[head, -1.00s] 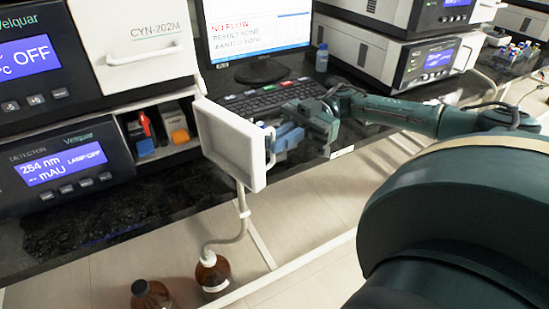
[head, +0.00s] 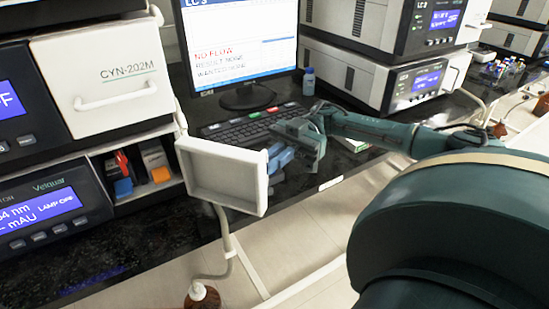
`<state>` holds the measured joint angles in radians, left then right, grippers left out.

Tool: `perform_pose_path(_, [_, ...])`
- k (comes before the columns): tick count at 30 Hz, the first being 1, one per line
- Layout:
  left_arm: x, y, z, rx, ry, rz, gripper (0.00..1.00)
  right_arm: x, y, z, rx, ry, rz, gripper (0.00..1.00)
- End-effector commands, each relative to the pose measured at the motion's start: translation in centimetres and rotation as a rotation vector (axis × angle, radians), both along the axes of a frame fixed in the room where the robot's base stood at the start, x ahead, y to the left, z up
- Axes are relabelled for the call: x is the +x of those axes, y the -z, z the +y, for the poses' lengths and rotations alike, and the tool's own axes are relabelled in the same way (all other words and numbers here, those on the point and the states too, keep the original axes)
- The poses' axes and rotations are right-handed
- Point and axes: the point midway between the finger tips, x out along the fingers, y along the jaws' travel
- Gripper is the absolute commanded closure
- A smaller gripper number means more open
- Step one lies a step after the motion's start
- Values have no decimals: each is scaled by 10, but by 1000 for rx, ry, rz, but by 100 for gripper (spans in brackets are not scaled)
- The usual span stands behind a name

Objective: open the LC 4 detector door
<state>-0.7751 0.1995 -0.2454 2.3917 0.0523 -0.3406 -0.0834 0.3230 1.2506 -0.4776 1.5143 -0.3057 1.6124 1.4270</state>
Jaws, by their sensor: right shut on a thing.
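The detector door (head: 220,173) is a white panel with a raised rim. It stands swung out from the detector (head: 50,210) in the left stack, its hollow inner side facing me. No LC 4 label is readable on this stack. My left gripper is not in view.
A keyboard (head: 245,131) and monitor (head: 242,45) stand behind the door. A small blue-capped bottle (head: 308,82) is beside the monitor. The LC 3 stack (head: 385,75) is at the right. A tube hangs below the door to a brown bottle (head: 202,297).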

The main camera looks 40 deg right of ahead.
Motion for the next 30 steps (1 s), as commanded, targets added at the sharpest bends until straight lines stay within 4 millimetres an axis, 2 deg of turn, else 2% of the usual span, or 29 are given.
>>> perform_pose_path(1, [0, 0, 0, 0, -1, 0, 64, 7, -4, 3, 13, 26, -11, 100])
perform_pose_path(5, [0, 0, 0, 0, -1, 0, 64, 7, -5, 3, 13, 25, -11, 100])
perform_pose_path(6, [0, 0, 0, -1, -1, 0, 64, 7, -5, 3, 14, 26, -11, 89])
perform_pose_path(13, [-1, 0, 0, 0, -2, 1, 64, 6, -3, 2, 8, 25, -8, 70])
perform_pose_path(30, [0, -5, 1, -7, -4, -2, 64, 4, -2, 2, 2, 23, -2, 70])
